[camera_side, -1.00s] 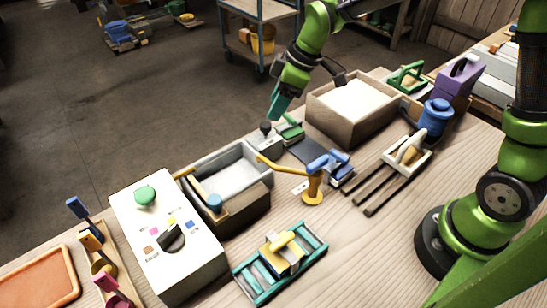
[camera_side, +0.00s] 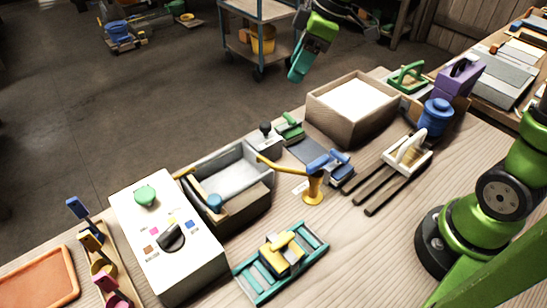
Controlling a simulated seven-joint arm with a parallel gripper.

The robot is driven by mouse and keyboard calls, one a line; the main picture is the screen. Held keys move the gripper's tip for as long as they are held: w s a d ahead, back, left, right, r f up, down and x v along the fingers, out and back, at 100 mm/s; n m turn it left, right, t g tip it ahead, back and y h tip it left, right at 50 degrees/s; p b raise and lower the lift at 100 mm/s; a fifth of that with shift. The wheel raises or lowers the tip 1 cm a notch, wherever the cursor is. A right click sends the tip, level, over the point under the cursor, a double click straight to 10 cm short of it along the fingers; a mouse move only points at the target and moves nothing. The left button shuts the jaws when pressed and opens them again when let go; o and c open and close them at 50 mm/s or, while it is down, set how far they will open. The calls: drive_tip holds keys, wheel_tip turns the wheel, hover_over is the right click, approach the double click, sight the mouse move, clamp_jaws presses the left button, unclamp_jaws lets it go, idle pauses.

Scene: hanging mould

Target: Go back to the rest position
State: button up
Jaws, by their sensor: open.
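My gripper (camera_side: 295,75) is at the top of the picture, raised well above the far side of the table. Its teal fingers point down and nothing shows between them.
A wooden box with white filling (camera_side: 352,103) stands at the back. A grey bin (camera_side: 240,175), a yellow stand with a blue clamp (camera_side: 313,188), a teal rack (camera_side: 290,268) and a white control box (camera_side: 165,240) cover the table. The air around the gripper is clear.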

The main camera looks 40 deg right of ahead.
drive_tip(key=s+d+m+t, duration=0.2)
drive_tip(key=s+m, duration=0.4)
drive_tip(key=s, duration=0.2)
drive_tip(key=s+d+m+t+h, duration=0.1)
drive_tip(key=s+d+m+t, duration=0.1)
drive_tip(key=s+m, duration=0.4)
drive_tip(key=s+d, duration=0.1)
drive_tip(key=s, duration=0.2)
drive_tip(key=shift+s+r+m, duration=0.15)
drive_tip(key=shift+s+m, duration=0.1)
drive_tip(key=shift+m, duration=0.15)
drive_tip(key=shift+d, duration=0.1)
idle(0.8)
